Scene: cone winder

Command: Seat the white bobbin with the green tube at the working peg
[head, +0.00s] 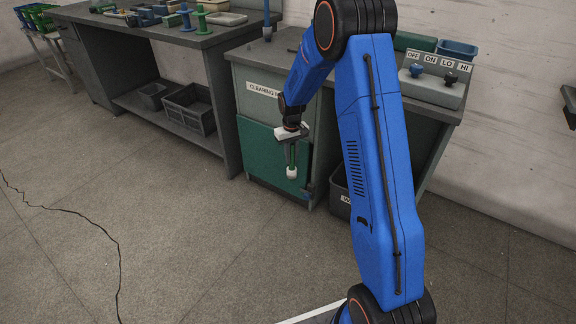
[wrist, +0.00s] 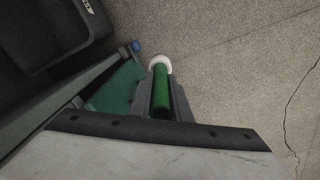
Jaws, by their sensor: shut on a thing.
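My gripper (head: 291,152) is shut on the white bobbin with the green tube and points down in front of the cabinet. The bobbin's white end (head: 291,172) shows below the fingers in the head view. In the wrist view its green tube (wrist: 163,92) lies between the two fingers of my gripper (wrist: 164,100), with the white end (wrist: 159,62) beyond the tips. Its other end is hidden by the gripper. A thin blue upright peg (head: 267,18) stands on the cabinet top; I cannot tell whether it is the working peg.
The grey cabinet (head: 252,63) has a green door (head: 262,160) close behind the bobbin. A control box (head: 432,88) stands on its right. A bench at left (head: 150,30) carries green and blue spools (head: 202,20). A dark bin (head: 340,190) stands below. Open floor (head: 180,240) lies in front.

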